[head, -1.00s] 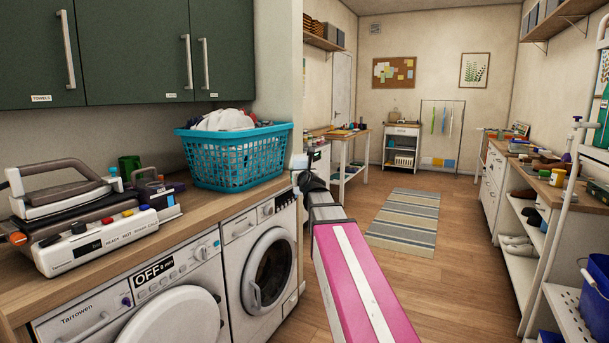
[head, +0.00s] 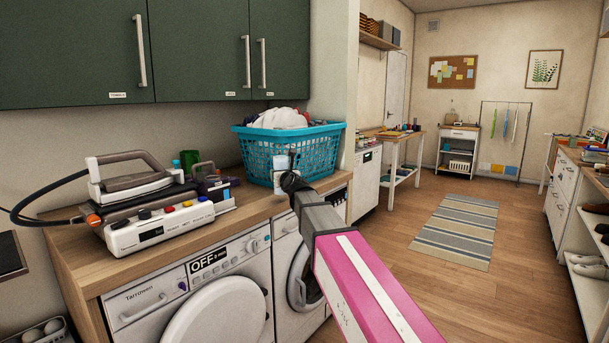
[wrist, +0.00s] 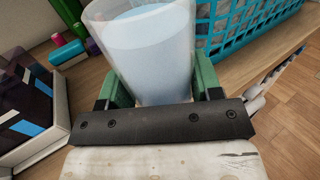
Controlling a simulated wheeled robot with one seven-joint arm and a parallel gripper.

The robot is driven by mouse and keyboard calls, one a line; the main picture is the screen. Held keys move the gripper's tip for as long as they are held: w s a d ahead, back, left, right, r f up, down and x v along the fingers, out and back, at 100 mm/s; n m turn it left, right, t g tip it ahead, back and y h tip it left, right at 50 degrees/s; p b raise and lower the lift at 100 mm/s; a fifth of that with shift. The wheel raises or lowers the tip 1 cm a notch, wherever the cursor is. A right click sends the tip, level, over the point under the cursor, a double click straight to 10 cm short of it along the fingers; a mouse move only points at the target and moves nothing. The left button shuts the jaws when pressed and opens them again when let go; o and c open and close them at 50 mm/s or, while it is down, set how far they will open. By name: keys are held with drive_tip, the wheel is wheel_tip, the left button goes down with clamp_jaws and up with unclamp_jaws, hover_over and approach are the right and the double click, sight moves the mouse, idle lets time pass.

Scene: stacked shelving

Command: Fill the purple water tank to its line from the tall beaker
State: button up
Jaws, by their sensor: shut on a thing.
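My gripper (wrist: 152,88) is shut on a tall clear beaker (wrist: 150,50), with a green finger on each side. The beaker holds pale bluish water and looks roughly upright; its rim is cut off in the wrist view. In the head view my gripper (head: 291,181) holds the beaker (head: 281,161) above the counter, in front of the teal basket. A dark purplish unit (head: 213,186) sits at the right end of the white steam iron station (head: 160,226). I cannot tell whether it is the water tank, and no fill line is readable.
The iron (head: 130,178) rests on the station on the wooden counter (head: 90,262). The teal laundry basket (head: 300,150) is close behind my gripper. Green cabinets (head: 200,50) hang above. Two washing machines are below; open floor lies to the right.

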drive_tip(key=s+a+n+g+y, duration=0.1)
drive_tip(key=s+a+y, duration=0.1)
drive_tip(key=a, duration=1.2)
drive_tip(key=shift+f+n+y, duration=0.15)
drive_tip(key=shift+n+y, duration=0.15)
drive_tip(key=shift+n, duration=0.1)
drive_tip(key=shift+a+r, duration=0.15)
drive_tip(key=shift+r, duration=0.15)
wheel_tip(320, 180, up, 7)
drive_tip(key=s+a+n, duration=0.1)
drive_tip(key=a+n, duration=0.1)
drive_tip(key=n, duration=0.6)
drive_tip(key=shift+s+a+t+y, duration=0.2)
drive_tip(key=shift+s+t+y, duration=0.1)
drive_tip(key=shift+y, duration=0.1)
idle(0.5)
drive_tip(key=shift+w+d+f+n+y, duration=0.1)
drive_tip(key=shift+f+n+y, duration=0.2)
drive_tip(key=shift+n, duration=1)
drive_tip(key=shift+d+f+n+y, duration=0.15)
drive_tip(key=shift+f+n, duration=0.25)
drive_tip(key=shift+n, duration=0.9)
drive_tip(key=shift+r+n, duration=0.35)
drive_tip(key=shift+n, duration=0.35)
drive_tip(key=shift+r, duration=0.15)
drive_tip(key=shift+a+n, duration=0.1)
drive_tip(key=shift+n, duration=0.3)
